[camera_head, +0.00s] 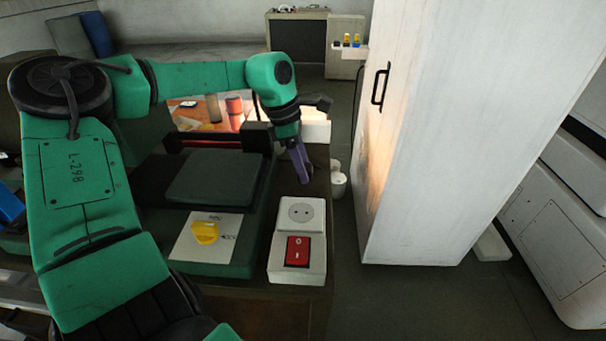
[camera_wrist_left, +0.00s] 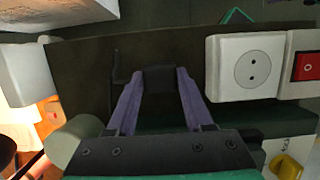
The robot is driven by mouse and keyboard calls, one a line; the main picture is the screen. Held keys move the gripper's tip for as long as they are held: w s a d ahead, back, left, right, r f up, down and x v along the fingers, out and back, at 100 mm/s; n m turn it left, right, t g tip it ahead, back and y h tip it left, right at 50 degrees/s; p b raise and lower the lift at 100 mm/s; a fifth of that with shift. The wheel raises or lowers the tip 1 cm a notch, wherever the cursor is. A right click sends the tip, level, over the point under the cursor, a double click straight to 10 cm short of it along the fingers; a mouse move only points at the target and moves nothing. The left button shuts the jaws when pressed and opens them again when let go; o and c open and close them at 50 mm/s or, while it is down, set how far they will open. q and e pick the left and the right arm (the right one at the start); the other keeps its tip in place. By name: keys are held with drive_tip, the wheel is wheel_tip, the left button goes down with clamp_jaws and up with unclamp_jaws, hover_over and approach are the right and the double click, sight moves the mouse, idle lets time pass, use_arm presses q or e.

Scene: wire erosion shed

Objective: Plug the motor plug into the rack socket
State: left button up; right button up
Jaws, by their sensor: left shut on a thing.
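The rack socket (camera_head: 301,213) is a white square block with a round two-hole face, behind a red switch. It also shows in the wrist view (camera_wrist_left: 252,70), right of my fingers. My left gripper (camera_head: 303,178) has purple fingers pointing down, just behind the socket in the head view and apart from it. In the wrist view, the fingers (camera_wrist_left: 160,80) are shut on a dark block, which looks like the motor plug (camera_wrist_left: 160,78). Its prongs cannot be made out, and the plug is hard to tell in the head view. My right gripper is not in view.
The red rocker switch (camera_head: 298,251) sits in front of the socket. A dark green machine with a yellow knob (camera_head: 205,232) stands to the left. A tall white cabinet (camera_head: 450,130) stands to the right, with white cups (camera_head: 338,182) near the bench edge.

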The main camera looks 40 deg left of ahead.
use_arm(q)
wheel_tip(320, 180, up, 17)
drive_tip(key=shift+r, duration=0.15)
